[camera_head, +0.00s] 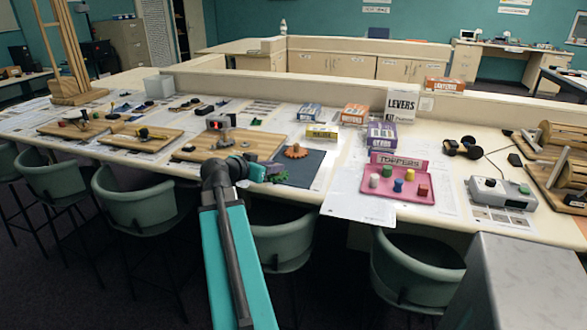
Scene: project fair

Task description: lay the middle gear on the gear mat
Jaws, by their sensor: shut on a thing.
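The gear mat (309,167) is a dark blue-grey sheet on the long table, right of my gripper. An orange gear (295,151) lies near its far left edge. My gripper (259,170) is at the mat's left side, small and partly hidden by my own arm. A green toothed piece (275,175), seemingly a gear, shows at the fingertips over the mat's near left part. My gripper appears shut on it. I cannot tell whether it touches the mat. Which gear is the middle one is not clear from its size here.
A wooden board (197,153) with a small grey device (221,123) lies left of the mat. A pink tray (381,191) with several coloured cylinders stands to the right. Green chairs line the front edge.

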